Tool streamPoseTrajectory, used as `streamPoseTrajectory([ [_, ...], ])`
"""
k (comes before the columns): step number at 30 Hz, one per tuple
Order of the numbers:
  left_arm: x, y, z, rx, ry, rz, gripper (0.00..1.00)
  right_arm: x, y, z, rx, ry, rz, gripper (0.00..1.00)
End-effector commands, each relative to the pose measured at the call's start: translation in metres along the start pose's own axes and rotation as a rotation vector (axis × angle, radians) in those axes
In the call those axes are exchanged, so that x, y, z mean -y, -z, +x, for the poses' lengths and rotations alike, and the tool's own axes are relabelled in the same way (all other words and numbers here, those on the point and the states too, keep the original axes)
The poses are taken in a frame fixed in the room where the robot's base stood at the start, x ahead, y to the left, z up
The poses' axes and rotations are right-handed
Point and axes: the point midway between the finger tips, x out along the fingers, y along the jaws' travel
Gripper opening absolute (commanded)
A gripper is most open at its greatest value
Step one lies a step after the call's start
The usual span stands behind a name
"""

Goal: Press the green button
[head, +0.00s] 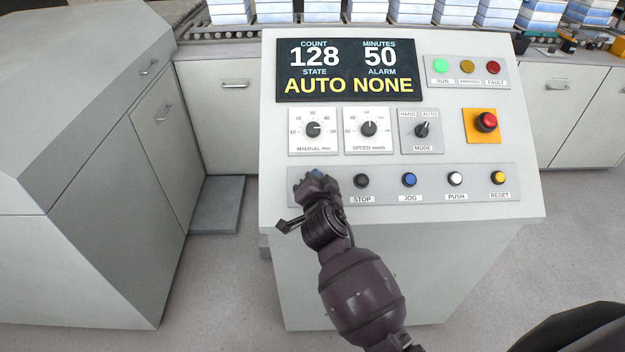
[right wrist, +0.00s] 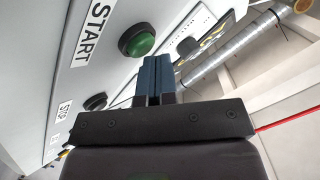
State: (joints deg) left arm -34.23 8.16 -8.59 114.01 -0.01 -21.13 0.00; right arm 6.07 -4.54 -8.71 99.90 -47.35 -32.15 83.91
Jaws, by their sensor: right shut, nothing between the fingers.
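The green button (right wrist: 138,40) shows in the right wrist view, in a dark ring beside a START label (right wrist: 95,33). In the head view my right gripper and wrist hide it at the left end of the lower button row. My right gripper (head: 317,175) is shut and empty. Its blue fingertips (right wrist: 155,62) show close to the button in the right wrist view, just beside and below it in the picture. I cannot tell whether they touch it. My left gripper is not in view.
The grey console (head: 400,225) also carries a black STOP (head: 361,181), blue JOG (head: 409,180), white PUSH (head: 456,179) and yellow RESET button (head: 498,178). A red button (head: 486,121) sits above on an orange plate. The green RUN lamp (head: 440,66) is lit. The display (head: 349,70) reads AUTO, NONE.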

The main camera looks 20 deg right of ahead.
Motion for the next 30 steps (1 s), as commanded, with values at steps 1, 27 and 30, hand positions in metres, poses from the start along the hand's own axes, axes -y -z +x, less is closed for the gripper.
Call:
streamPoseTrajectory([
  [1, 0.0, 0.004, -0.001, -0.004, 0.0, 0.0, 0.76, 0.003, 0.003, -0.002, -0.001, 0.0, 0.002, 0.0],
  [27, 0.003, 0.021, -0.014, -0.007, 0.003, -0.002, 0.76, 0.018, 0.018, -0.022, -0.001, 0.0, 0.002, 0.0],
  [30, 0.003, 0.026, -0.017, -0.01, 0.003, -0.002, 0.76, 0.021, 0.022, -0.028, -0.001, -0.001, 0.003, 0.0],
])
